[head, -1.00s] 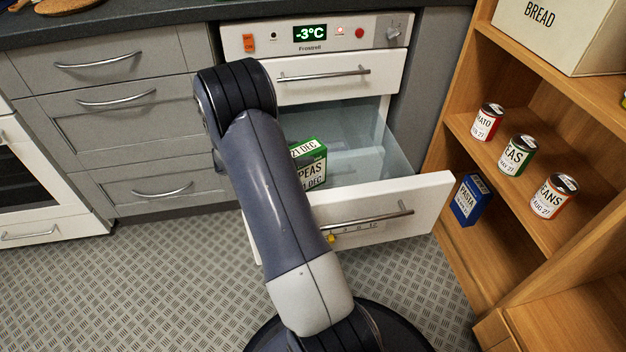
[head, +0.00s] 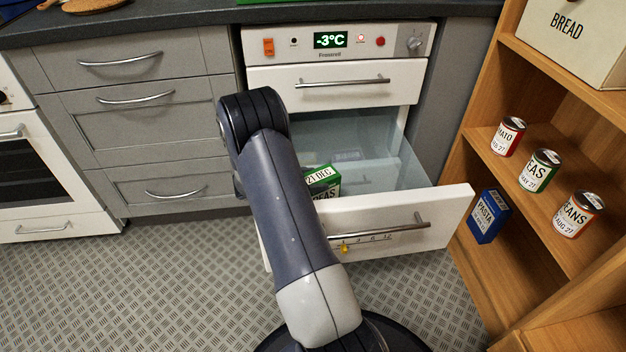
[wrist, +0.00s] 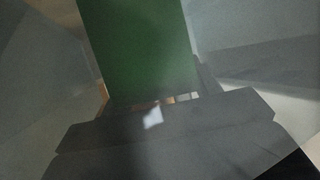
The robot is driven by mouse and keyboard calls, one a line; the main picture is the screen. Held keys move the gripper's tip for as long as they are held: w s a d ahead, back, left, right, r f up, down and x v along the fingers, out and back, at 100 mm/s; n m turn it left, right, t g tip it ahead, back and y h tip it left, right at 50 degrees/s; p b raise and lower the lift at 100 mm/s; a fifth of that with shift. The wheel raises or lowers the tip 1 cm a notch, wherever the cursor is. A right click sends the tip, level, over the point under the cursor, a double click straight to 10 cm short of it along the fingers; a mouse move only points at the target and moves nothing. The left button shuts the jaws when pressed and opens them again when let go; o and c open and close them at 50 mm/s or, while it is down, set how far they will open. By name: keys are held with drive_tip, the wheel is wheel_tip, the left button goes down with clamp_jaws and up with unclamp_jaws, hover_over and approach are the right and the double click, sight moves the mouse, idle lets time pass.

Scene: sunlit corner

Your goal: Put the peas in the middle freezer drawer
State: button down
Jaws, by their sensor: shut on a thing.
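The peas box (head: 322,183) is green with a white label reading 21 DEC. It sits inside the open freezer drawer (head: 440,215), towards its left side, with its lower part hidden behind the drawer front. In the wrist view the green box (wrist: 140,50) fills the space beyond my gripper (wrist: 152,98). My gripper is shut on the box; in the head view my arm hides the gripper. I cannot tell whether the box touches the drawer floor. The open drawer is below a shut white drawer (head: 310,92) of the freezer.
The freezer panel (head: 330,40) reads -3°C. Grey cabinets (head: 150,130) stand to the left. A wooden shelf (head: 510,170) on the right holds several cans, a blue pasta box (head: 488,216) and a bread bin (head: 570,35).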

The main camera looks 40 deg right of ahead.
drive_tip(key=shift+f, duration=0.1)
drive_tip(key=shift+c, duration=2.1)
unclamp_jaws()
drive_tip(key=shift+r+p, duration=0.35)
drive_tip(key=shift+p, duration=0.1)
drive_tip(key=p+v, duration=0.1)
drive_tip(key=v, duration=1.1)
drive_tip(key=shift+p, duration=0.35)
drive_tip(key=shift+f, duration=0.1)
